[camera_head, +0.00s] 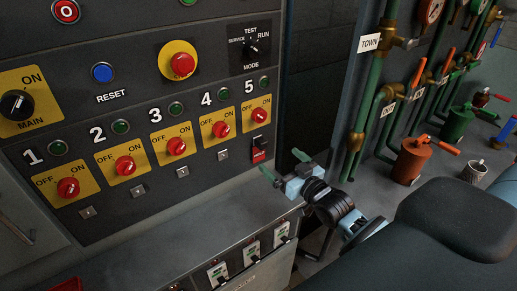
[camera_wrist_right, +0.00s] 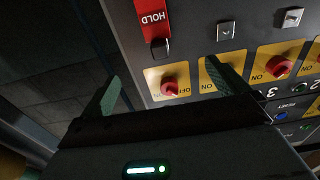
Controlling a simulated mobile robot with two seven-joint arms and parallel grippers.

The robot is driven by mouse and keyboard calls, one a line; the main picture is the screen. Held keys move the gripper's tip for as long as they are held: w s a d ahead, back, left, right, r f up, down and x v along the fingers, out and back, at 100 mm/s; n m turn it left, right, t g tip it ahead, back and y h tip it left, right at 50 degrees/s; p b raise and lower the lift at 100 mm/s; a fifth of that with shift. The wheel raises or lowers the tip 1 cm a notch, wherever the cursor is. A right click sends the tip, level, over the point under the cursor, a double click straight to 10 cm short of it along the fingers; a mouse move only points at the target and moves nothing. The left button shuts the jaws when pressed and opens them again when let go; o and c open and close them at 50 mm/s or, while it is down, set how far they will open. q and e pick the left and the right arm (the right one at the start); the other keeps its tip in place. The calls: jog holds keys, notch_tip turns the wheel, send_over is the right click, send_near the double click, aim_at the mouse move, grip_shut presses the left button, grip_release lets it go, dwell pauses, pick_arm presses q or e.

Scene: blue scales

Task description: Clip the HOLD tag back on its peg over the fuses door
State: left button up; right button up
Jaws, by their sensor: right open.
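The red HOLD tag (camera_head: 259,156) hangs by its black clip (camera_head: 259,143) on the panel below switch 5. In the right wrist view the tag (camera_wrist_right: 153,18) is at the top, upside down, with its black clip (camera_wrist_right: 160,47) towards the switches. My right gripper (camera_head: 284,165) is open and empty, to the right of the tag and apart from it. Its two green fingers also show in the wrist view (camera_wrist_right: 165,88), below the tag. Fuse units (camera_head: 251,251) show on the low cabinet front; I cannot make out a bare peg there. My left gripper is not in view.
Small metal plates (camera_head: 182,171) sit below switches 1 to 4, whose red knobs (camera_head: 176,146) stick out of the panel. A grey ledge (camera_head: 170,235) juts out below. Pipes, an orange canister (camera_head: 411,160) and a mug (camera_head: 474,171) are at the right.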

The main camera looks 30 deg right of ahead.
aim_at(265, 146)
jog(key=w, duration=0.2)
jog(key=w+b, duration=0.1)
jog(key=w, duration=0.1)
jog(key=w+b, duration=0.1)
jog(key=w, duration=0.2)
jog(key=shift+a, duration=0.3)
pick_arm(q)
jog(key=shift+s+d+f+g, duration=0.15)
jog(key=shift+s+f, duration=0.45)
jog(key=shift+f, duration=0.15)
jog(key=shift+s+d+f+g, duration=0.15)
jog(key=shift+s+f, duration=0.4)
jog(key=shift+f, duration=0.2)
pick_arm(e)
jog(key=shift+w, duration=1)
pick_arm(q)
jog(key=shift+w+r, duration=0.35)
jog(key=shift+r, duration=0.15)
